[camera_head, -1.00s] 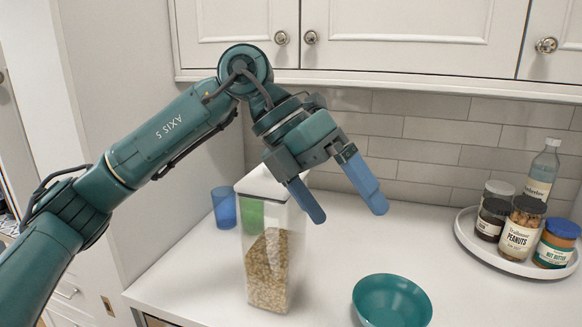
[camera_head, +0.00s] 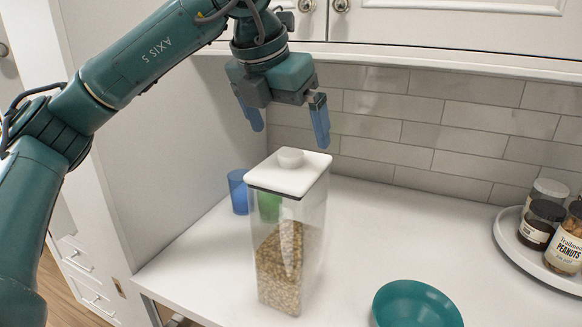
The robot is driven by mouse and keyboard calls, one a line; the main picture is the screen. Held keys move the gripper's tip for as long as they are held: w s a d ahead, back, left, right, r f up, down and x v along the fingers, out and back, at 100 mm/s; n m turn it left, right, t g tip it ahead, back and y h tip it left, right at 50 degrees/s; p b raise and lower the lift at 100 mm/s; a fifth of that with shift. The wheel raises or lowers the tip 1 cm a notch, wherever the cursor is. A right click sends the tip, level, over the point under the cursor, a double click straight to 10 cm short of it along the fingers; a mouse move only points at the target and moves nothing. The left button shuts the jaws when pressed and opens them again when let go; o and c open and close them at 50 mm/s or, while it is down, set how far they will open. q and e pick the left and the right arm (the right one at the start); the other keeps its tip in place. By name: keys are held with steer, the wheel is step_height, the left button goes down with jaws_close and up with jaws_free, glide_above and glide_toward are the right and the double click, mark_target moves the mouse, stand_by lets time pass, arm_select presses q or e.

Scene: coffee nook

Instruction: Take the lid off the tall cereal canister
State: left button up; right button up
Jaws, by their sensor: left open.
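The tall cereal canister (camera_head: 287,255) stands upright on the white counter, clear-walled and about two-thirds full of cereal. Its white lid (camera_head: 285,178) with a round knob (camera_head: 290,157) sits on top. My left gripper (camera_head: 287,125) is open and empty, its blue fingers pointing down. In the picture it hangs just above the knob, apart from it, with one finger to each side. My right gripper is not in view.
A blue cup (camera_head: 238,191) and a green cup (camera_head: 269,206) stand behind the canister. A teal bowl (camera_head: 418,303) is at the front right. A round white tray (camera_head: 512,243) with jars is at the right. Cabinets (camera_head: 450,25) hang above.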

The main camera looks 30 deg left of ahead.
mark_target(290, 152)
arm_select(q)
steer(key=shift+s+f+p+x, duration=0.1)
steer(key=shift+s+p+x, duration=0.1)
steer(key=shift+x, duration=0.7)
steer(key=shift+s+f+p+x, duration=0.1)
steer(key=shift+p+x, duration=0.1)
steer(key=shift+x, duration=0.7)
steer(key=shift+s+p+x, duration=0.15)
steer(key=shift+p+x, duration=0.05)
steer(key=shift+x, duration=0.75)
steer(key=shift+a, duration=0.1)
steer(key=shift+c, duration=0.2)
steer(key=c, duration=0.6)
